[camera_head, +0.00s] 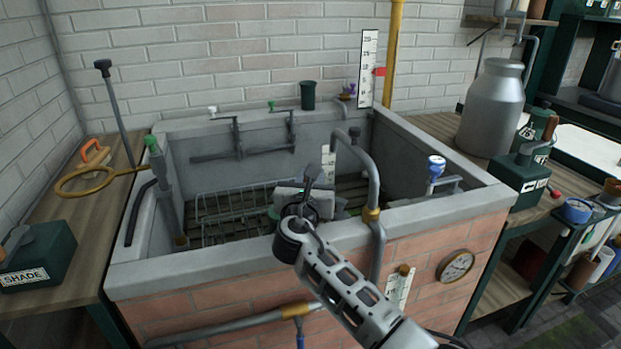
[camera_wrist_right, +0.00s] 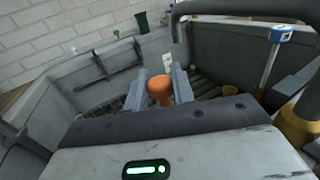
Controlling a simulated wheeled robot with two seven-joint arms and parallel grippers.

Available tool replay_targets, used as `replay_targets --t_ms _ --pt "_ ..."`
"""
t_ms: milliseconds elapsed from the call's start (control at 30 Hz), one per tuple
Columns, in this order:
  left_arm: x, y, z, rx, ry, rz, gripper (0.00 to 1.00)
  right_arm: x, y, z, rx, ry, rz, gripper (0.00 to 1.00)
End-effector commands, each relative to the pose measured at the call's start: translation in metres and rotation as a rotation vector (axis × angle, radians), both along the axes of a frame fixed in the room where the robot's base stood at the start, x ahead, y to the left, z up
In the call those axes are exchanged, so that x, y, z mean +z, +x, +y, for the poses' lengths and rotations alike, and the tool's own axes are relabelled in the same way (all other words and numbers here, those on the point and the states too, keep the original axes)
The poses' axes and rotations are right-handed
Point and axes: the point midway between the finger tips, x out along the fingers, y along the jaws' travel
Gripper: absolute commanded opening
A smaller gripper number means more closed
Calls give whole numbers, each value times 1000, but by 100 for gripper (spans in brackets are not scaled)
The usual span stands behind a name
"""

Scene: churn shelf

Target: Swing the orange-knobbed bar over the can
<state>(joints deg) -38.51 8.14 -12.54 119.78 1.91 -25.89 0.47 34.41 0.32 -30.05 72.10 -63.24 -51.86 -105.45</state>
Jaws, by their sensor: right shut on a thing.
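The orange knob (camera_wrist_right: 160,88) shows in the right wrist view between the two grey fingers of my right gripper (camera_wrist_right: 161,80), which is shut on it. In the head view my right gripper (camera_head: 308,188) is over the stone trough, and the knob is hidden there. The bar that carries the knob cannot be made out in either view. A large grey metal can (camera_head: 492,108) stands upright on the wooden bench right of the trough, well apart from my gripper. My left gripper is not in view.
The trough's front rim (camera_head: 240,253) lies under my right arm. A bent grey pipe (camera_head: 372,170) rises close to the right of the gripper. A wire rack (camera_head: 225,205) lies inside the trough. A green box (camera_head: 520,180) stands in front of the can.

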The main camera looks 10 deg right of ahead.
Motion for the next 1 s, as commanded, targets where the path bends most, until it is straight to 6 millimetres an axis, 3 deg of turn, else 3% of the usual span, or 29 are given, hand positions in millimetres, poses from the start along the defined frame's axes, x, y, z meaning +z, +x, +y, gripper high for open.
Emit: replay_targets --t_ms 33,100,367,533,1000 --pt "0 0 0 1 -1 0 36 1 0 -2 -3 -1 -2 28" --pt "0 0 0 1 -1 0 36 1 1 -2 -3 -1 -2 45" --pt "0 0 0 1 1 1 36 0 0 -1 -1 0 -1 45" --pt "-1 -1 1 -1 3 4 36 0 -11 4 1 0 0 45" --pt "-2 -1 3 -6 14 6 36 -1 -110 43 1 2 1 45"
